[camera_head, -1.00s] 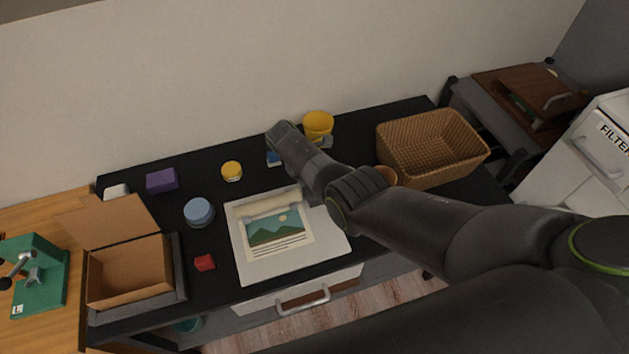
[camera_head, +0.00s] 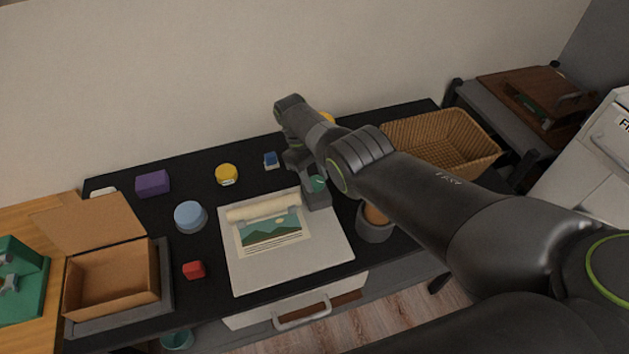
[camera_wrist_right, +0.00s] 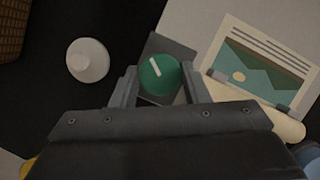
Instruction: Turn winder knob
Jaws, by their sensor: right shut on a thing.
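The green winder knob (camera_wrist_right: 159,75) with a white line on top sits on a small dark grey block (camera_wrist_right: 172,48) beside the printed scroll sheet. In the right wrist view my right gripper (camera_wrist_right: 160,84) has one finger on each side of the knob and is shut on it. In the head view the knob (camera_head: 318,184) shows as a small green patch below my right gripper (camera_head: 312,180), partly hidden by the arm. The cream paper roll and landscape print (camera_head: 270,230) lie on a white board (camera_head: 285,268) left of the knob. My left gripper is not in view.
A brown-topped grey pot (camera_head: 374,224) and a wicker basket (camera_head: 445,150) stand right of the gripper. A yellow cup is mostly hidden behind the arm. A blue block (camera_head: 270,160), yellow jar (camera_head: 227,174), blue lid (camera_head: 190,217), red block (camera_head: 194,269) and open cardboard box (camera_head: 112,278) lie left.

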